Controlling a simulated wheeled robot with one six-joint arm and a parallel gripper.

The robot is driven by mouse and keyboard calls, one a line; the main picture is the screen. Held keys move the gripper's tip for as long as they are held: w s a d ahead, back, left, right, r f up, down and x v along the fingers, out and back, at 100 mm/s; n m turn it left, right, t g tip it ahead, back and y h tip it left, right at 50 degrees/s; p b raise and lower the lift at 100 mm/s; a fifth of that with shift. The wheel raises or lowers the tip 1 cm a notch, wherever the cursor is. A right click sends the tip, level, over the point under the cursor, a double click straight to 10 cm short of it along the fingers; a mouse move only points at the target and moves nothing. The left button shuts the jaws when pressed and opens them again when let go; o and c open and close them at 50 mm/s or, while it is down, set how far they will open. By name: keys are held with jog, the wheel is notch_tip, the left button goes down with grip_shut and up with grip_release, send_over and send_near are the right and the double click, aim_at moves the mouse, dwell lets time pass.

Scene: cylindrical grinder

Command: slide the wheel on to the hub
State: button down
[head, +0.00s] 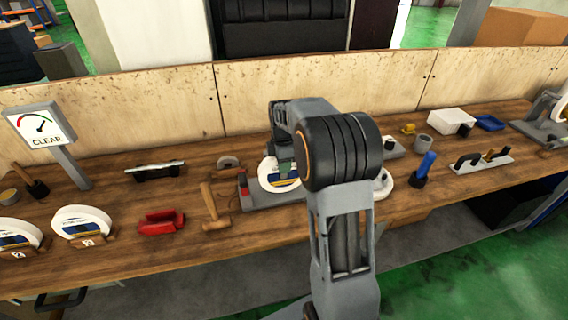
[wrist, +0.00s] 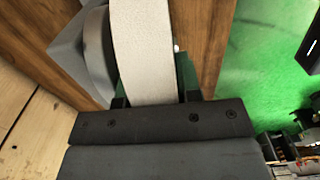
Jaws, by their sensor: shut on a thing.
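The white wheel (head: 270,176), with a blue and yellow label, stands upright at the grinder (head: 266,203) in the middle of the bench, partly behind my arm. My gripper (head: 284,160) is shut on the wheel's rim from above. In the wrist view the pale rim (wrist: 145,45) runs between the fingers of my gripper (wrist: 152,92). A grey round flange (wrist: 97,55) with a grey block lies close along the wheel's left side there. The hub's nose and the wheel's bore are hidden, so I cannot tell whether the wheel is on the hub.
Two more labelled wheels (head: 82,222) stand on wooden rests at the left. A red holder (head: 161,221) and a mallet (head: 213,207) lie left of the grinder. A blue-handled tool (head: 424,166) and a grey cup (head: 424,144) stand to the right. A plywood board (head: 310,90) closes the back.

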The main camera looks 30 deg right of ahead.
jog(key=shift+w+r, duration=0.2)
jog(key=shift+w, duration=0.25)
jog(key=c, duration=0.7)
grip_release()
jog(key=shift+s+r, duration=0.1)
jog(key=shift+c, duration=0.2)
jog(key=shift+d+r, duration=0.1)
jog(key=shift+r, duration=0.35)
jog(key=r, duration=1.2)
jog(key=shift+s+r, duration=0.2)
jog(key=shift+r, duration=0.05)
